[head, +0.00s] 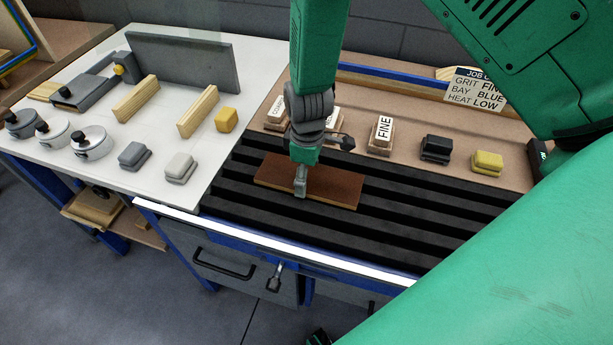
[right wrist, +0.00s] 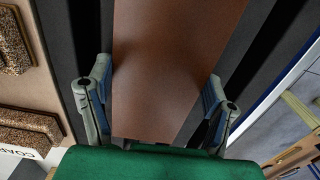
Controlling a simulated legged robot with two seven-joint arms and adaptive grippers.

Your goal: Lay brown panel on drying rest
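The brown panel (head: 335,187) is a flat reddish-brown rectangle at the black slatted drying rest (head: 395,225). It looks flat, lying on the slats or very close above them; I cannot tell which. My right gripper (head: 301,188) comes down over its middle. In the right wrist view, the panel (right wrist: 170,65) runs between the two fingers of the right gripper (right wrist: 157,75), which appear to press on its long edges. The far finger is hidden in the head view. My left gripper is not in view.
Behind the rest, a shelf holds a block labelled FINE (head: 381,133), a black block (head: 435,149) and a yellow block (head: 487,162). The slats right of the panel are clear.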

